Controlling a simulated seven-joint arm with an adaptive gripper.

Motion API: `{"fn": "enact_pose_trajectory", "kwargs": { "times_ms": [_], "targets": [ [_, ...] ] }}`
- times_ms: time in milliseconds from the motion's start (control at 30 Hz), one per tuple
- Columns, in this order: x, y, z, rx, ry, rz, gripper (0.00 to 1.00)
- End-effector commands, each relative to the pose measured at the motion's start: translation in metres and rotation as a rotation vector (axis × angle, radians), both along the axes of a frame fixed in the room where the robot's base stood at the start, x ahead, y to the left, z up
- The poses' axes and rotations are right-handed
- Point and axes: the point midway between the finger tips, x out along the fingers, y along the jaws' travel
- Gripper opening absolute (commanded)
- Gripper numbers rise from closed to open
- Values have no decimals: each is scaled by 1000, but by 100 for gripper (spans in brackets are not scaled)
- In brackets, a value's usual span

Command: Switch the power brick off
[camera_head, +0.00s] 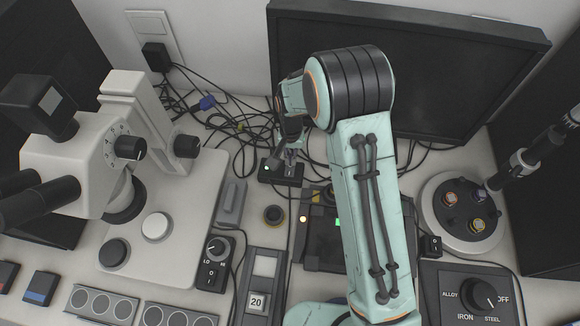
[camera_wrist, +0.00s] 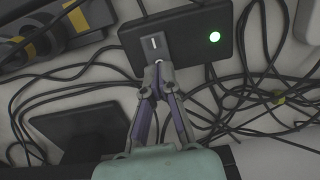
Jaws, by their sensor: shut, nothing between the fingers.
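The power brick (camera_head: 281,172) is a dark box on the bench behind the microscope's right side, with a lit green light. In the head view my gripper (camera_head: 289,156) is over the brick, partly covered by my arm.
Loose black cables (camera_head: 222,122) lie around the brick. A microscope (camera_head: 105,150) stands at left and a dark monitor (camera_head: 440,70) behind. A round base with knobs (camera_head: 465,213) is at right. A small box with a dial (camera_head: 215,262) sits nearer the front.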

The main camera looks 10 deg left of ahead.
Motion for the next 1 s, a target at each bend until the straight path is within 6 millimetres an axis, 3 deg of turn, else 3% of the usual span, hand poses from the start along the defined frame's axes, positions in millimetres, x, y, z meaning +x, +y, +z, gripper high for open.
{"fn": "enact_pose_trajectory", "kwargs": {
  "times_ms": [767, 1000],
  "targets": [
    [0, 0, -11, 0, 0, 0, 0],
    [0, 0, 3, 1, -2, 0, 0]
  ]
}}
